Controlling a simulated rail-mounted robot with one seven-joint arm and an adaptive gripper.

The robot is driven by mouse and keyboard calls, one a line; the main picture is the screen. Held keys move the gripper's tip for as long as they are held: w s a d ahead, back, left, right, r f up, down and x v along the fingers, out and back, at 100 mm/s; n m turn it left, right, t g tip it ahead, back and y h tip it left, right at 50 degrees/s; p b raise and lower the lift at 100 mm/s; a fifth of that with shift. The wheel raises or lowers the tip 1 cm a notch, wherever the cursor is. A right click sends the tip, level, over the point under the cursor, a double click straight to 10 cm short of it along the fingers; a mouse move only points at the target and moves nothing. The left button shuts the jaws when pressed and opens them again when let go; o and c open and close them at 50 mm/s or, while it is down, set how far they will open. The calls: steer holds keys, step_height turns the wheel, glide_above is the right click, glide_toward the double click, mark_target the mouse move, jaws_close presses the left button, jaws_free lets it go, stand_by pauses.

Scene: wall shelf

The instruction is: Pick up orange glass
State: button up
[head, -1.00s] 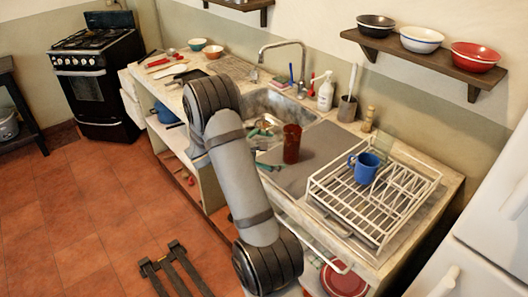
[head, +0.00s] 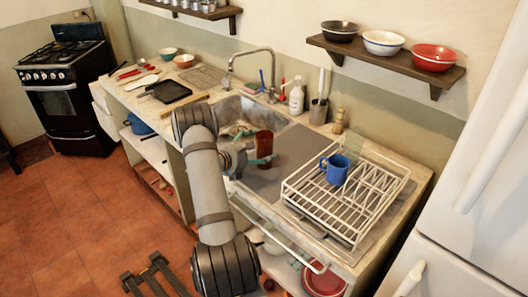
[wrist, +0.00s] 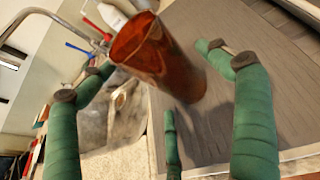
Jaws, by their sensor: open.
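The orange glass (head: 264,143), a translucent red-orange tumbler, stands upright on the grey counter surface beside the sink in the head view. In the wrist view the orange glass (wrist: 160,62) appears tilted, with its open rim towards the camera. My gripper (head: 250,161) is low at the glass's near side, partly hidden by my arm. In the wrist view my gripper (wrist: 163,75) is open, with green fingers spread to the left, right and below the glass. No clear contact shows, and the glass is not clasped.
A white dish rack (head: 318,212) with a blue mug (head: 335,168) stands to the right. The sink (head: 238,112) lies behind and left, with a faucet (head: 250,62), a soap bottle (head: 296,97) and a utensil cup (head: 318,112) along the wall. A bowl shelf (head: 385,62) hangs above.

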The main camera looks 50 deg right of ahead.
mark_target(267, 139)
steer(key=x, duration=0.3)
steer(key=shift+s+p, duration=0.1)
steer(key=shift+p, duration=0.2)
steer(key=c, duration=0.3)
steer(key=c, duration=1.6)
steer(key=shift+r, duration=0.3)
steer(key=shift+r+b, duration=0.7)
steer(key=shift+r, duration=0.8)
steer(key=shift+s+r, duration=0.1)
steer(key=shift+r, duration=0.15)
steer(key=shift+s+d+r+b, duration=0.35)
steer(key=shift+s+r+b, duration=0.3)
steer(key=shift+s+r, duration=0.85)
steer(key=shift+s+d+r+b, duration=0.35)
steer(key=shift+s+r+b, duration=0.4)
steer(key=shift+s, duration=1.45)
steer(key=shift+s+d+r+b, duration=0.35)
steer(key=shift+s+r+b, duration=0.25)
steer(key=shift+s+r, duration=0.9)
steer(key=shift+s+f, duration=0.25)
steer(key=shift+s, duration=0.15)
